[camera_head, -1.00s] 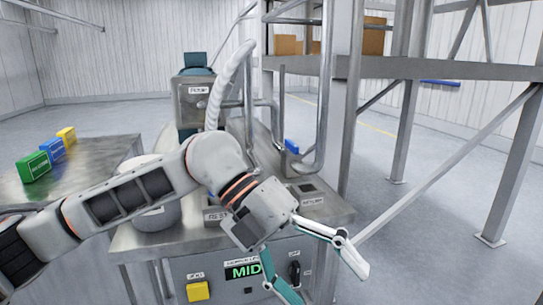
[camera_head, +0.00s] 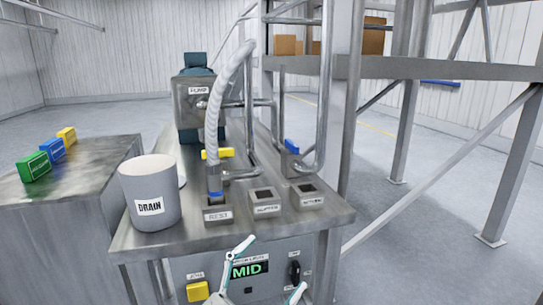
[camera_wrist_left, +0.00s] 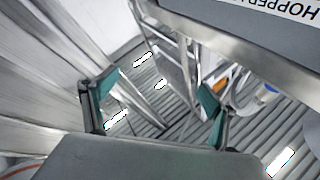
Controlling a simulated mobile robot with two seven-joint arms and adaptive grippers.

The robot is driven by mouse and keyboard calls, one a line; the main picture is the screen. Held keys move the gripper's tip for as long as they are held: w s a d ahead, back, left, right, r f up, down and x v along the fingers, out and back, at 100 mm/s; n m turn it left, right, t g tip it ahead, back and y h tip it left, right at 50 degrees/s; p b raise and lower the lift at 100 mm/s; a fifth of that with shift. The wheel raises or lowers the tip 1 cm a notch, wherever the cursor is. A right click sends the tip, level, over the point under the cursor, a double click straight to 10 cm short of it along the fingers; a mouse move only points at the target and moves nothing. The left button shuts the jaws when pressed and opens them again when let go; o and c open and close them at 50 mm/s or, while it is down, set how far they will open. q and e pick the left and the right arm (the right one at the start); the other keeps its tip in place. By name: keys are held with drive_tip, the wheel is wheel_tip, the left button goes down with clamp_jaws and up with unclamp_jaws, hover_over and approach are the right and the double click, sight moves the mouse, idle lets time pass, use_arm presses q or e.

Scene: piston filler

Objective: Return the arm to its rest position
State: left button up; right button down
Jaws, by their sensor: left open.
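My left gripper (camera_head: 277,263) is low in the head view, in front of the control panel (camera_head: 272,258), with only its fingers showing at the bottom edge. Its fingers are spread and nothing shows between them. In the left wrist view the gripper (camera_wrist_left: 156,92) also shows apart and empty, with teal finger pads. The rest of the left arm is below the head view. My right gripper is in neither view.
The steel bench carries a white DRAIN bucket (camera_head: 150,190), a REST socket (camera_head: 217,215) with the grey hose (camera_head: 222,90) end at it, and two more sockets. A yellow button (camera_head: 197,291) and black knob (camera_head: 294,271) are on the panel. Coloured boxes (camera_head: 52,149) stand left.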

use_arm(q)
drive_tip(key=a+f+n+t+y, duration=0.2)
drive_tip(key=a+f+n+y, duration=0.4)
drive_tip(key=f, duration=0.5)
drive_tip(key=s+a+f+n+g+y, duration=0.1)
drive_tip(key=s+a+f+g+y, duration=0.1)
drive_tip(key=s+f, duration=0.4)
drive_tip(key=s+a+f+n+g+y, duration=0.2)
drive_tip(key=s+a+f+y, duration=0.2)
drive_tip(key=f, duration=0.8)
drive_tip(key=s+a+f+n+g+y, duration=0.2)
drive_tip(key=s+a+f+g, duration=0.1)
drive_tip(key=s+a+f, duration=0.5)
wheel_tip(320, 180, down, 2)
drive_tip(key=shift+a+f+y, duration=0.1)
drive_tip(key=shift+a+y, duration=0.1)
drive_tip(key=shift+y, duration=0.2)
